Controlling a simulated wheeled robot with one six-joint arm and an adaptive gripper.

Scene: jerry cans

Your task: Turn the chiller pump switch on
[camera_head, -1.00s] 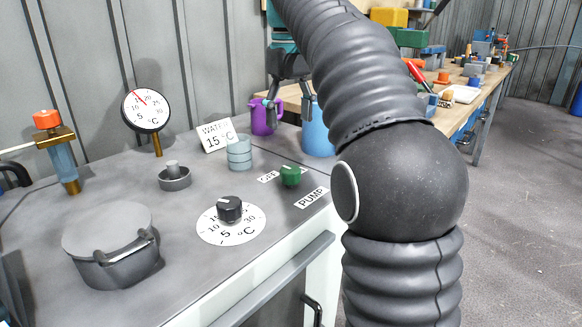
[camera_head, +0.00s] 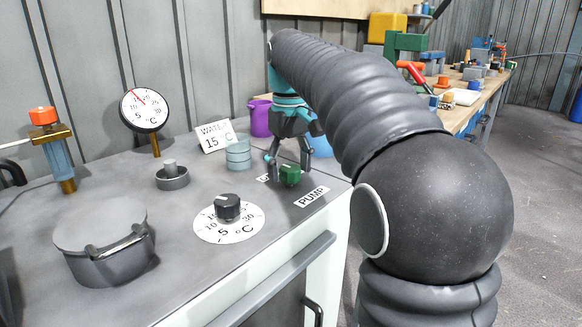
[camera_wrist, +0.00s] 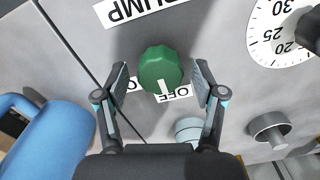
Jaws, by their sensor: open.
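The chiller pump switch is a green knob (camera_head: 290,175) on the grey chiller top, beside the PUMP label (camera_head: 312,197). In the wrist view the green knob (camera_wrist: 161,68) has a white pointer mark toward the OFF label (camera_wrist: 172,95); the other label is mostly hidden by a finger. My gripper (camera_head: 289,176) is open, pointing down, with its fingers at the knob. In the wrist view my gripper (camera_wrist: 161,80) has one finger on each side of the knob, with gaps visible between pads and knob.
A black temperature dial (camera_head: 228,207), a stacked pale blue cylinder (camera_head: 238,153) and a WATER 15 °C sign (camera_head: 215,136) stand nearby on the chiller. A purple jug (camera_head: 260,118) and a blue container (camera_wrist: 45,140) are beyond its edge. A lidded pot (camera_head: 105,245) stands at front left.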

